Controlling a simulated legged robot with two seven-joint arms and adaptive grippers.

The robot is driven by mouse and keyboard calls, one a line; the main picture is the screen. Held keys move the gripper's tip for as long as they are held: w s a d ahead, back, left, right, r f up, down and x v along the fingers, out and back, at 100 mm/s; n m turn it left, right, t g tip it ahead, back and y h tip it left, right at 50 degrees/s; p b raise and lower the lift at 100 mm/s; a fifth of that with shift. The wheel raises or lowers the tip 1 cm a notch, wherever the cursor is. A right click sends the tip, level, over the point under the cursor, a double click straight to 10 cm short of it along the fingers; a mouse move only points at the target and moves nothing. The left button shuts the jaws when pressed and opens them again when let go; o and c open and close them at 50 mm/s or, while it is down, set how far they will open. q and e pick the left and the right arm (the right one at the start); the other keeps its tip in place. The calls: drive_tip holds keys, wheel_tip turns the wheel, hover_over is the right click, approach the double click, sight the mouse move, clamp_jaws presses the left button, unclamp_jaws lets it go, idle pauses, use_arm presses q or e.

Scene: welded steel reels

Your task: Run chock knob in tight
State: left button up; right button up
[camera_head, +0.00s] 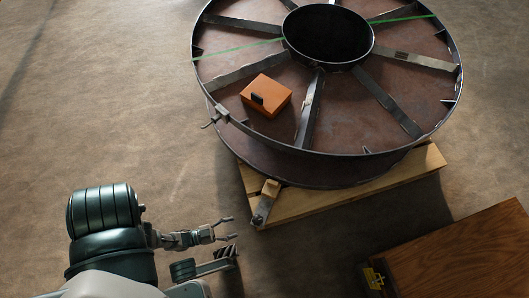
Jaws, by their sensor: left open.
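A large welded steel reel (350,120) lies flat on a wooden pallet (330,197). At the pallet's near left corner, against the reel's lower edge, sits a small chock-like piece (263,208) of grey metal with a tan block on top. I cannot make out clearly which part is its knob. My left gripper (230,230) is open and empty, low and left of that piece, apart from it, with its fingers pointing right. My right gripper is not in view.
An orange box (266,95) with a dark clasp lies on the reel's face. A clamp-like fitting (219,115) sits on the reel's left rim. A brown wooden chest (455,255) stands at lower right. The floor at left is clear.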

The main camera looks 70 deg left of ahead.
sight(258, 221)
use_arm(q)
drive_tip(key=w, duration=0.9)
drive_tip(key=w+d, duration=0.1)
drive_tip(key=w, duration=0.4)
drive_tip(key=shift+w+d+b, duration=0.1)
drive_tip(key=shift+b, duration=0.2)
drive_tip(key=c, duration=0.9)
drive_tip(key=shift+c, duration=0.2)
